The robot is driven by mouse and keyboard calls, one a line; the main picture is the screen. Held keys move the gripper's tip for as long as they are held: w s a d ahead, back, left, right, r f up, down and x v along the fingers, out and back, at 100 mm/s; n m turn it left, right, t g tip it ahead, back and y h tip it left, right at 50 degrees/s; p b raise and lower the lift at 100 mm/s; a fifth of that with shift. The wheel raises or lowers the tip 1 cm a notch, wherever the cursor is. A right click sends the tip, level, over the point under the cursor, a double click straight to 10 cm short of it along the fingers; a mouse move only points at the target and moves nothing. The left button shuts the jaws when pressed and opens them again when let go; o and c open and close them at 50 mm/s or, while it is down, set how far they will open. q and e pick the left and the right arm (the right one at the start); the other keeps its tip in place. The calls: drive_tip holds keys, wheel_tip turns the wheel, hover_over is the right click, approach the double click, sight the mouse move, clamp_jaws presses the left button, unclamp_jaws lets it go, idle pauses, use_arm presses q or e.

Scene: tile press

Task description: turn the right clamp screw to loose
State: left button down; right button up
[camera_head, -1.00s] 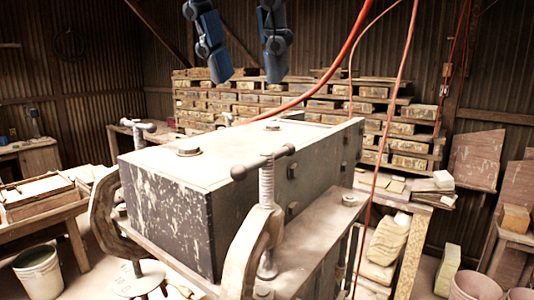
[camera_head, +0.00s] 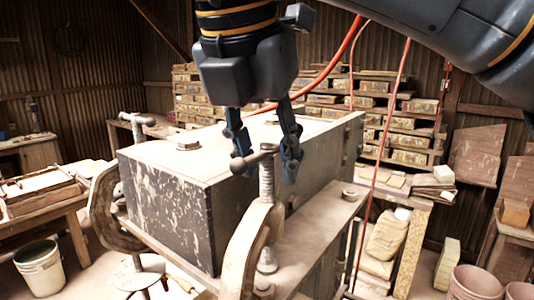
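The right clamp screw (camera_head: 267,185) stands upright in its C-shaped clamp (camera_head: 245,250) at the front right corner of the grey press box. Its T-bar handle (camera_head: 240,164) lies roughly level, with a round knob at its left end. My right gripper (camera_head: 265,160) points down over this handle. Its two blue fingers are spread, one behind the bar on the left and one by the right end, which it hides. I cannot tell whether the fingers touch the bar. My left gripper is not in view.
The big press box (camera_head: 165,205) fills the middle. A second clamp screw (camera_head: 136,130) stands at its left. An orange hose (camera_head: 340,55) and thin red cable (camera_head: 385,140) hang behind and to the right. A bucket (camera_head: 39,268) stands at lower left.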

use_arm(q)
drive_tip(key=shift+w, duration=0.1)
use_arm(e)
clamp_jaws()
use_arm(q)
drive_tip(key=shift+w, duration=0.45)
